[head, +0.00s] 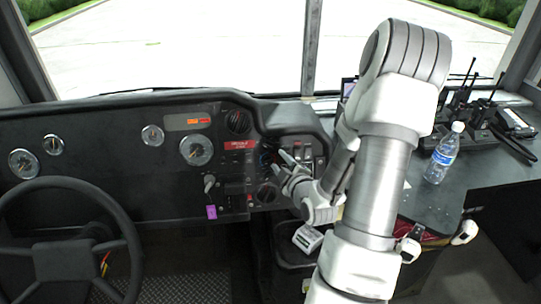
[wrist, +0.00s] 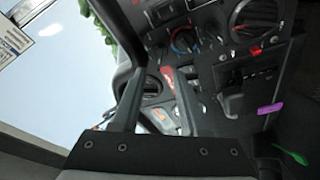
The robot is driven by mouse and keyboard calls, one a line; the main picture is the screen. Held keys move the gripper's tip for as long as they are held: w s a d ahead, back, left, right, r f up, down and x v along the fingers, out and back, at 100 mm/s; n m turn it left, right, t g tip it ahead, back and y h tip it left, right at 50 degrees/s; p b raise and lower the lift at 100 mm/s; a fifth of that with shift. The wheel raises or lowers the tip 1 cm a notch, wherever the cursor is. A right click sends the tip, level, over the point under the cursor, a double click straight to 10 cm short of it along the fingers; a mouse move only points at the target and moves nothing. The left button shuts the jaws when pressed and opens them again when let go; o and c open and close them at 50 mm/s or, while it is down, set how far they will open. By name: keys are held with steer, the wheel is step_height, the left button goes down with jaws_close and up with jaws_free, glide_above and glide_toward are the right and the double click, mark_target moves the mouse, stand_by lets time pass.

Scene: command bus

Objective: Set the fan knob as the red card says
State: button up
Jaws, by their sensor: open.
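A red card (head: 238,144) with pale lettering too small to read is on the dash panel; it also shows in the wrist view (wrist: 169,78). Two round knobs lie right of and below it: a dark knob (head: 267,192), clearer in the wrist view with a grey ring (wrist: 254,14), and one with blue and red marks (wrist: 183,41). I cannot tell from any label which is the fan knob. My gripper (head: 280,161) is open and empty in front of the panel, its fingers apart in the wrist view (wrist: 157,78). Its fingers partly hide the blue-and-red knob in the head view.
A round air vent (head: 238,122) sits above the card, and a purple tag (head: 211,212) hangs below left. The steering wheel (head: 62,250) is at the left. A water bottle (head: 444,153) and radios (head: 470,115) stand on the right counter, beyond my arm.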

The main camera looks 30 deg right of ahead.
mark_target(269, 148)
steer(key=x, duration=0.8)
steer(key=shift+w+f, duration=0.1)
steer(key=shift+w, duration=0.25)
jaws_close()
